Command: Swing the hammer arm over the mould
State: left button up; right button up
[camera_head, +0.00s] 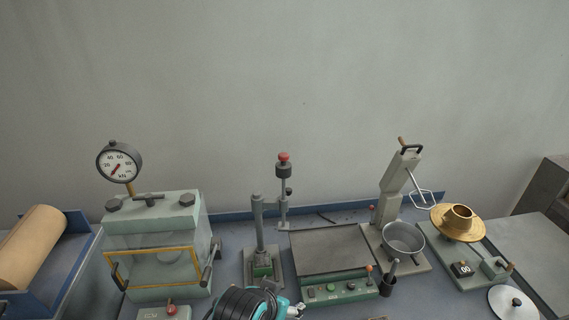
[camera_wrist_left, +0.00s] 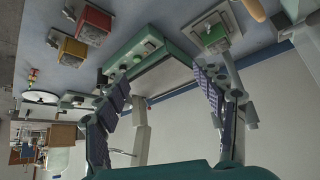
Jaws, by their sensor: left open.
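A hammer-like rod with a red knob (camera_head: 284,171) stands upright behind and right of a grey post (camera_head: 258,222). A short link seems to join them. The post rises from a plate with a small green block (camera_head: 262,268), which looks like the mould. The rod is off to the side of that block, not above it. My left gripper (camera_head: 292,309) shows partly at the bottom edge, in front of the block. In the left wrist view the gripper (camera_wrist_left: 165,80) has its fingers spread, with nothing between them. The green block also shows there (camera_wrist_left: 213,36). My right gripper is not in view.
A green-fronted plate unit (camera_head: 340,290) stands right of the post. A press with a gauge (camera_head: 119,161) stands left. A brown roll (camera_head: 30,247) lies in a blue tray.

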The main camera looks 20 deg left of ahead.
pick_arm(q)
jog(key=shift+w+r, duration=0.1)
jog(key=c, duration=0.5)
jog(key=shift+w+a+r, duration=0.15)
jog(key=shift+w+a, duration=0.1)
jog(key=shift+w, duration=0.05)
jog(key=c, duration=0.5)
jog(key=w+a+m+y, duration=0.1)
jog(key=w, duration=0.3)
jog(key=w+a+r+m+g+y, duration=0.1)
jog(key=w+a+y, duration=0.1)
jog(key=w, duration=0.1)
jog(key=w+a+r+y, duration=0.1)
jog(key=w+a+y, duration=0.1)
jog(key=w, duration=0.2)
jog(key=shift+w+r+m+g, duration=0.25)
jog(key=shift+w+m+g, duration=0.05)
jog(key=shift+m+g, duration=0.1)
grip_shut()
jog(key=w+f+m+y+p, duration=0.15)
jog(key=w+y, duration=0.65)
jog(key=w, duration=0.9)
jog(key=w+d+f+y, duration=0.2)
jog(key=d+f+y, duration=0.2)
jog(key=d, duration=0.1)
jog(key=shift+f+t, duration=0.2)
jog(key=shift+t, duration=0.2)
jog(key=shift+w, duration=0.1)
